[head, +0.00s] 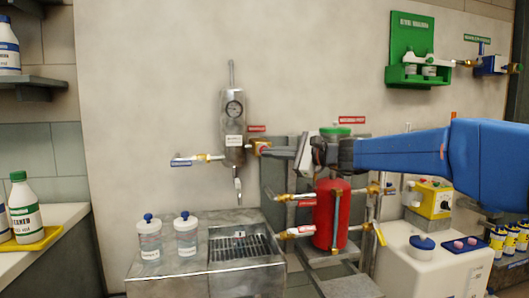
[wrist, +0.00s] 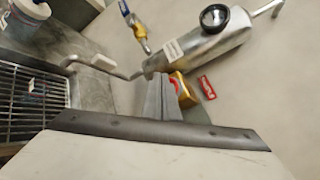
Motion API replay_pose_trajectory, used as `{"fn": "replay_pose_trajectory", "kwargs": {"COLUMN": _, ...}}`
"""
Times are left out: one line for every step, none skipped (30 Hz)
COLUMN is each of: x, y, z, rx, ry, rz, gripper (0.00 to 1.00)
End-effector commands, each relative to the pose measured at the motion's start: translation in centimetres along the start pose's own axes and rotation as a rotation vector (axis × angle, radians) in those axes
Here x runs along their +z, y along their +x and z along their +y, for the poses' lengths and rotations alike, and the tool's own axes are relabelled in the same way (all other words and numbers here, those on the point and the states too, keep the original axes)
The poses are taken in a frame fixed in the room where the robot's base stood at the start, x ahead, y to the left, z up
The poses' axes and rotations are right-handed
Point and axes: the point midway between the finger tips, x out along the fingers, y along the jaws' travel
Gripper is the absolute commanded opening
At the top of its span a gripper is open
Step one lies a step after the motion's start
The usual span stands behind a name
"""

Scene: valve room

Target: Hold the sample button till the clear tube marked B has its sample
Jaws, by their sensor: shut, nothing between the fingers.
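The sample button looks to be the small red part on a brass block (head: 261,147), at the right side of a steel cylinder (head: 234,125) with a round gauge. The block also shows in the wrist view (wrist: 181,90). My gripper (head: 274,152) is shut and empty, its tips right at the block; I cannot tell whether they press it. In the wrist view, the fingers (wrist: 160,92) partly cover the block. Two clear containers with blue caps stand on the steel bench, a left one (head: 150,240) and a right one (head: 186,238). Their labels are too small to read.
A bent spout (head: 238,185) hangs below the cylinder, above a drain grate (head: 245,249). A blue-handled valve (head: 190,160) sticks out to the left. A red cylinder (head: 329,215) with brass valves stands below my arm. The wall left of the steel cylinder is clear.

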Motion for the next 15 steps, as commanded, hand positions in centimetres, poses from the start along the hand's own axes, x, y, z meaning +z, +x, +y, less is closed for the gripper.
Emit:
{"fn": "replay_pose_trajectory", "kwargs": {"x": 0.00, "y": 0.00, "z": 0.00, "rx": 0.000, "ry": 0.000, "rz": 0.000, "gripper": 0.00}}
{"fn": "replay_pose_trajectory", "kwargs": {"x": 0.00, "y": 0.01, "z": -0.01, "rx": 0.000, "ry": 0.000, "rz": 0.000, "gripper": 0.00}}
{"fn": "replay_pose_trajectory", "kwargs": {"x": -0.02, "y": 0.03, "z": -0.02, "rx": 0.000, "ry": 0.000, "rz": 0.000, "gripper": 0.00}}
{"fn": "replay_pose_trajectory", "kwargs": {"x": -0.04, "y": 0.06, "z": -0.04, "rx": 0.000, "ry": 0.000, "rz": 0.000, "gripper": 0.00}}
{"fn": "replay_pose_trajectory", "kwargs": {"x": -0.07, "y": 0.10, "z": -0.06, "rx": 0.000, "ry": 0.000, "rz": 0.000, "gripper": 0.00}}
{"fn": "replay_pose_trajectory", "kwargs": {"x": -0.13, "y": 0.17, "z": -0.10, "rx": 0.000, "ry": 0.000, "rz": 0.000, "gripper": 0.00}}
{"fn": "replay_pose_trajectory", "kwargs": {"x": -0.18, "y": 0.23, "z": -0.15, "rx": 0.000, "ry": 0.000, "rz": 0.000, "gripper": 0.00}}
{"fn": "replay_pose_trajectory", "kwargs": {"x": -0.23, "y": 0.30, "z": -0.19, "rx": 0.000, "ry": 0.000, "rz": 0.000, "gripper": 0.00}}
{"fn": "replay_pose_trajectory", "kwargs": {"x": -0.30, "y": 0.40, "z": -0.26, "rx": 0.000, "ry": 0.000, "rz": 0.000, "gripper": 0.00}}
{"fn": "replay_pose_trajectory", "kwargs": {"x": -0.35, "y": 0.47, "z": -0.31, "rx": 0.001, "ry": 0.000, "rz": 0.000, "gripper": 0.00}}
{"fn": "replay_pose_trajectory", "kwargs": {"x": -0.39, "y": 0.53, "z": -0.36, "rx": 0.000, "ry": 0.000, "rz": 0.000, "gripper": 0.00}}
{"fn": "replay_pose_trajectory", "kwargs": {"x": -0.42, "y": 0.59, "z": -0.41, "rx": 0.000, "ry": 0.000, "rz": 0.000, "gripper": 0.00}}
{"fn": "replay_pose_trajectory", "kwargs": {"x": -0.43, "y": 0.61, "z": -0.44, "rx": 0.000, "ry": 0.000, "rz": 0.000, "gripper": 0.00}}
{"fn": "replay_pose_trajectory", "kwargs": {"x": -0.43, "y": 0.62, "z": -0.45, "rx": 0.000, "ry": 0.000, "rz": 0.000, "gripper": 0.00}}
{"fn": "replay_pose_trajectory", "kwargs": {"x": -0.42, "y": 0.62, "z": -0.45, "rx": 0.000, "ry": 0.000, "rz": 0.000, "gripper": 0.00}}
